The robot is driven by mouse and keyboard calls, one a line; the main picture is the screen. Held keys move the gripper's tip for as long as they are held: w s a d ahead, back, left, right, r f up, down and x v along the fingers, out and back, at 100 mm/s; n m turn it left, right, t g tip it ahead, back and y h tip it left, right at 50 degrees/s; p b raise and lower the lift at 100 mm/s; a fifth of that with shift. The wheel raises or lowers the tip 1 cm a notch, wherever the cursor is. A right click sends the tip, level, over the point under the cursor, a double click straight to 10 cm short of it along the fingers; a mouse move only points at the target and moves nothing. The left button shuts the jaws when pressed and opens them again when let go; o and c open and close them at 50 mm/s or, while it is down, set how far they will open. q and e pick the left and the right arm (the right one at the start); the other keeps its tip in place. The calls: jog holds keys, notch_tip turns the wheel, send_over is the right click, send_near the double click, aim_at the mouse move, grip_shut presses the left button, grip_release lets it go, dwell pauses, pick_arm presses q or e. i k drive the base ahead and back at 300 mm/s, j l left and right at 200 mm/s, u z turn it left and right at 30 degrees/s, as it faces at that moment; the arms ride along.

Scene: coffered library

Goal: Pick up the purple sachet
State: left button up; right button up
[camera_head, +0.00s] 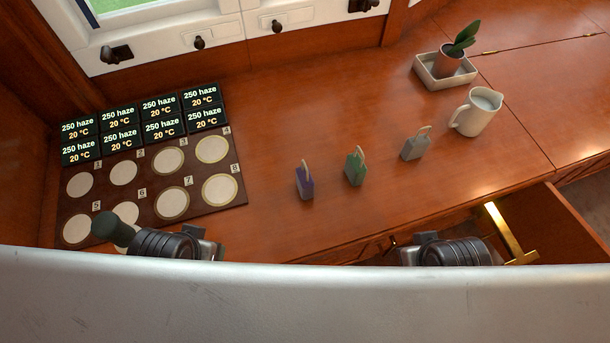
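The purple sachet (305,186) stands upright on the wooden desk, with a pale loop at its top. It is the leftmost of three similar sachets. My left gripper (212,243) is at the desk's front edge, left of and nearer than the purple sachet, and apart from it. My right gripper (415,248) is at the front edge, right of and nearer than the sachet. The fingers of both grippers are small and partly hidden by the pale curved band across the bottom, so I cannot tell their opening.
A green sachet (356,171) and a grey sachet (415,147) stand to the right. A white jug (476,112) and potted plant (450,62) are farther right. A brown board (205,167) with round pads and several displays (160,107) lies left. An open drawer (545,225) juts out front right.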

aim_at(305, 182)
jog(key=l, duration=0.45)
jog(key=k+l+u, duration=0.1)
jog(key=l, duration=0.35)
jog(key=k+l, duration=0.1)
jog(key=l, duration=0.35)
jog(key=k+l+u, duration=0.1)
jog(key=l, duration=0.35)
